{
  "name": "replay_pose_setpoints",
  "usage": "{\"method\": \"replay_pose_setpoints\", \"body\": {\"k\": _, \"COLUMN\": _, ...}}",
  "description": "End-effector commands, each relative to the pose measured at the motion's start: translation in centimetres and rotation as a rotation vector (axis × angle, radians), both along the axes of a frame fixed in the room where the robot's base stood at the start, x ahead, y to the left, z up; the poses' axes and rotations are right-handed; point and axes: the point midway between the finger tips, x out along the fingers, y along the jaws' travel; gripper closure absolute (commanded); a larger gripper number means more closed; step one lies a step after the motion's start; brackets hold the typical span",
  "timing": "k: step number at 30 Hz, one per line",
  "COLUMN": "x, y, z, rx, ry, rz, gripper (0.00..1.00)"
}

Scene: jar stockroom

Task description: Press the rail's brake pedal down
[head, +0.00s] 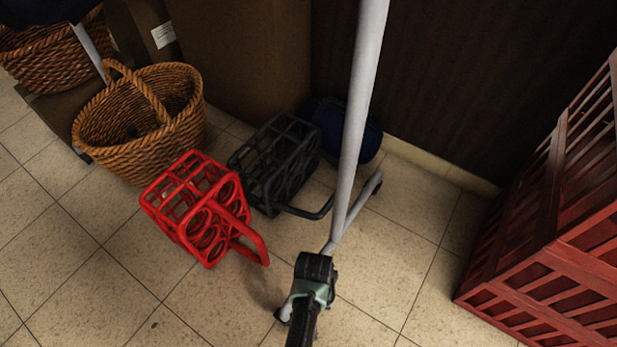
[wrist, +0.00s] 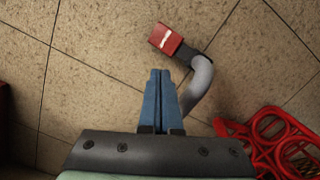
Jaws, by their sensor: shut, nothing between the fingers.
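The brake pedal (wrist: 166,39) is a small red block with a white stripe, at the top middle of the wrist view. It sits beside a dark caster part at the end of the rail's grey curved foot (wrist: 198,86). My gripper (wrist: 160,72) has its blue fingers shut together and empty. In the wrist view the fingertips appear just below the pedal and apart from it. In the head view the rail's grey pole (head: 356,120) rises through the middle. My wrist and hand cover part of the near foot there, and I cannot make out the pedal.
A red bottle carrier (head: 205,208) and a black one (head: 275,165) stand left of the pole. A wicker basket (head: 140,122) is farther left. A red slatted crate (head: 560,235) stands at the right. A dark blue object (head: 365,135) is behind the pole.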

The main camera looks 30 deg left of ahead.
Motion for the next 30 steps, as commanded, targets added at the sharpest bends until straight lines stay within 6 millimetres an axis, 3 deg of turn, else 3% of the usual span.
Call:
{"method": "replay_pose_setpoints", "body": {"k": 1, "x": 0.2, "y": 0.1, "z": 1.8, "rx": 0.001, "ry": -0.002, "rz": 0.0, "gripper": 1.0}}
{"method": "replay_pose_setpoints", "body": {"k": 3, "x": 0.3, "y": 0.1, "z": 3.1, "rx": 0.001, "ry": -0.003, "rz": 0.0, "gripper": 1.0}}
{"method": "replay_pose_setpoints", "body": {"k": 12, "x": 0.6, "y": 0.3, "z": 6.9, "rx": 0.0, "ry": 0.0, "rz": 0.0, "gripper": 1.0}}
{"method": "replay_pose_setpoints", "body": {"k": 30, "x": 0.7, "y": 0.3, "z": 7.5, "rx": 0.0, "ry": 0.0, "rz": 0.0, "gripper": 1.0}}
